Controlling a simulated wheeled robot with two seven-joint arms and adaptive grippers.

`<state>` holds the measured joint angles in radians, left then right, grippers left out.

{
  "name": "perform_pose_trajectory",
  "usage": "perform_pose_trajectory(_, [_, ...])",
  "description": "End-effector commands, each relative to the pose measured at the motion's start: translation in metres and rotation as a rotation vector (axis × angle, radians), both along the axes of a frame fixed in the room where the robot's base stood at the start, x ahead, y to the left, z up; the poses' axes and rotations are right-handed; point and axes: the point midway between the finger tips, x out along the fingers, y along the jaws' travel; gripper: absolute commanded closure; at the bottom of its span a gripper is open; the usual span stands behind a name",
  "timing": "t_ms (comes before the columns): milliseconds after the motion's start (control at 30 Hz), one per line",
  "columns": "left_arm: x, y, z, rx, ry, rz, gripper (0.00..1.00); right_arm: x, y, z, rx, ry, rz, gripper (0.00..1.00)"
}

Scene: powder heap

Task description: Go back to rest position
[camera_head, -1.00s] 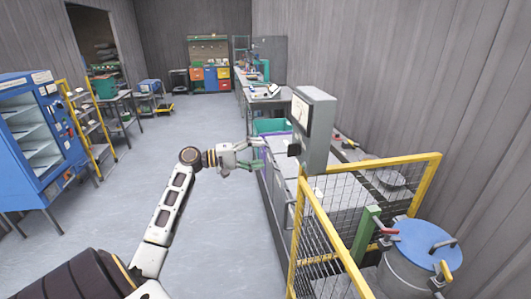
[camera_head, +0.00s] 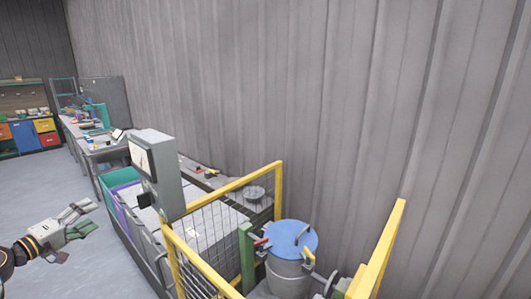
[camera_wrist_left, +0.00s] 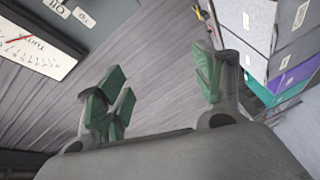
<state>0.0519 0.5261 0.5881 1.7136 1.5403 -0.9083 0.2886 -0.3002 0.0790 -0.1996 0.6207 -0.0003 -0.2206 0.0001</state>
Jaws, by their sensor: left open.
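My left gripper (camera_head: 78,222) is at the lower left of the head view, over the floor and left of the grey bins. Its fingers with green pads are spread apart. In the left wrist view the gripper (camera_wrist_left: 160,95) also shows open, with nothing between its fingers. My right gripper is not in view.
A grey box with a dial (camera_head: 155,170) stands beside the bins. A yellow-railed mesh fence (camera_head: 200,240) and a drum with a blue lid (camera_head: 288,238) are at the lower middle. A workbench (camera_head: 95,135) stands farther back. Floor (camera_head: 40,185) at left is clear.

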Motion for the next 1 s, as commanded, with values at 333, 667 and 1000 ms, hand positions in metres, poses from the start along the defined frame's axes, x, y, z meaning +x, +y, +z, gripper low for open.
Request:
perform_pose_trajectory(333, [0.017,0.066,-0.072,0.22,0.086,0.22,0.32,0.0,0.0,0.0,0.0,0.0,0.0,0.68])
perform_pose_trajectory(667, [0.02,0.107,-0.159,0.445,0.21,0.345,0.32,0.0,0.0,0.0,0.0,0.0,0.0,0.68])
perform_pose_trajectory(1000, [0.008,0.12,-0.265,0.688,0.357,0.382,0.32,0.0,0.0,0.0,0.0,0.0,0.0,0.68])
